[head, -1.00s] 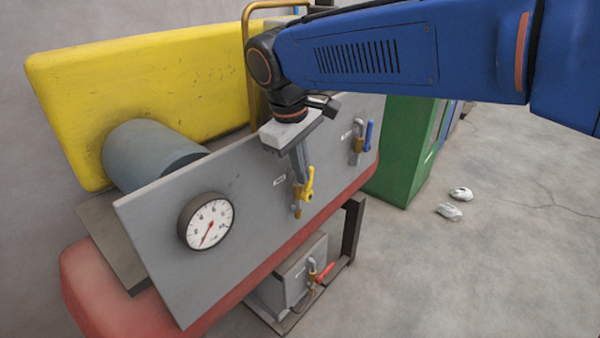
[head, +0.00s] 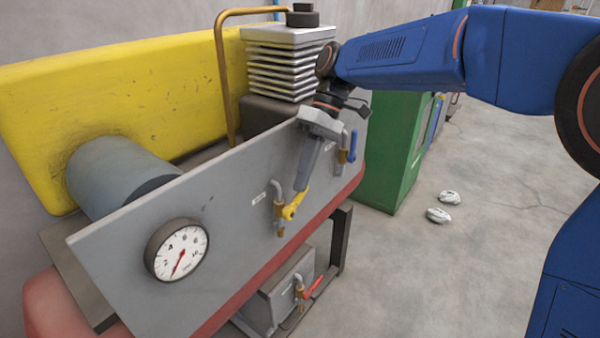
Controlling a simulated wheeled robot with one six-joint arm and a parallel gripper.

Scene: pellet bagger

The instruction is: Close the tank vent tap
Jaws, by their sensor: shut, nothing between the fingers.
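Three taps show, and their labels are too small to read, so I cannot tell by name which is the tank vent tap. The yellow-lever tap (head: 291,209) is on the middle of the grey panel (head: 120,240), its lever slanting up and right, away from its brass pipe. My gripper (head: 301,187) is shut with nothing between its fingers. Its tips are at the upper end of the yellow lever and appear to touch it. The blue-lever tap (head: 352,146) is farther right on the panel, lever upright. The red-lever tap (head: 312,289) is low on a grey box, lever slanting up and right.
A round gauge (head: 177,250) is on the panel's left. Behind are a grey cylinder (head: 115,170), a yellow guard (head: 120,95), a finned block (head: 288,65) and a bent brass pipe (head: 220,75). A green cabinet (head: 388,160) stands right. The floor at right is mostly clear.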

